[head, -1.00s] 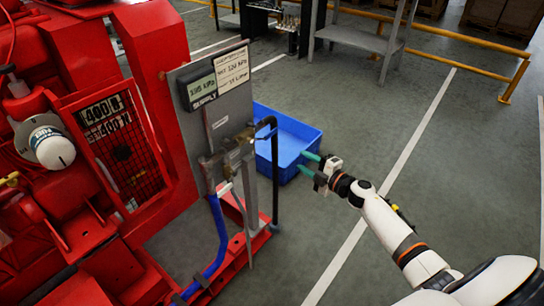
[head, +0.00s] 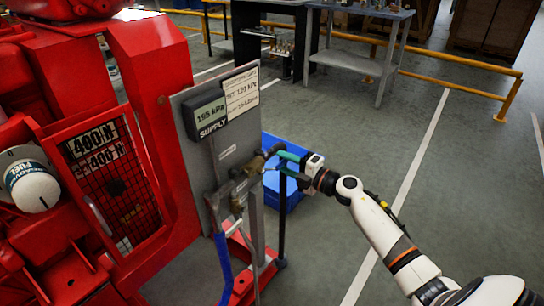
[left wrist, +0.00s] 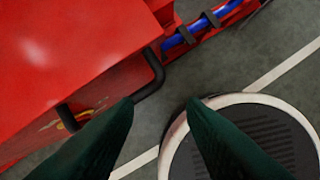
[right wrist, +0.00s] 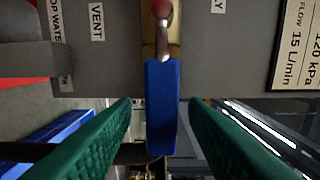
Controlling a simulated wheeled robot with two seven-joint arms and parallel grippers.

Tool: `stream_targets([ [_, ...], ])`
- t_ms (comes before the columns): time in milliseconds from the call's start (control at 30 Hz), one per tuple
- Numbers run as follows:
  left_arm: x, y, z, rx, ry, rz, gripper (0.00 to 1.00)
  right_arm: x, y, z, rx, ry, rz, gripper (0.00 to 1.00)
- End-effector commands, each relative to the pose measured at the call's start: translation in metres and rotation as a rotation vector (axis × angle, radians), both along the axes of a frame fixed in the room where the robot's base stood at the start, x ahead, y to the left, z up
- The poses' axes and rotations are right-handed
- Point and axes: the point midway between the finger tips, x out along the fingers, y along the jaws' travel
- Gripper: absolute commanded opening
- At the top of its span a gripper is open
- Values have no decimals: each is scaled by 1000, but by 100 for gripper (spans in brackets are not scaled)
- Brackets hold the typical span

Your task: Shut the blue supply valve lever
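The blue supply valve lever (right wrist: 162,105) is a flat blue handle on a brass valve body (right wrist: 160,38) with a red-tipped stem. In the right wrist view it lies upright in the picture, between my right gripper's two green fingers, with a gap on each side. My right gripper (head: 277,164) is open at the valve, in front of the grey panel (head: 232,148); its fingers hide most of the lever in the head view. My left gripper (left wrist: 162,102) is open and empty above the floor beside red machinery; it is outside the head view.
The panel carries a SUPPLY display (head: 207,117) reading 195 kPa and a label card (head: 241,94). A blue bin (head: 296,196) sits on the floor behind. The red pumpset (head: 160,130) stands left; the right floor is clear.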

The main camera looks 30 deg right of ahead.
Motion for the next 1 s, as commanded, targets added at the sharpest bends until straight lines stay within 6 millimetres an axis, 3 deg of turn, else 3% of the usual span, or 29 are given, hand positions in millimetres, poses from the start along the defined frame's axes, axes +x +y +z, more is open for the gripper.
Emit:
stream_targets([
  [400,-1,0,0,0,2,1,37,0,1,0,1,0,-3,40],
  [467,-1,0,0,0,3,1,37,0,1,0,1,0,-3,33],
  [667,-1,0,1,0,2,1,37,0,1,0,1,0,-3,1],
  [1000,-1,0,0,0,1,1,37,3,1,0,-11,-4,-3,0],
])
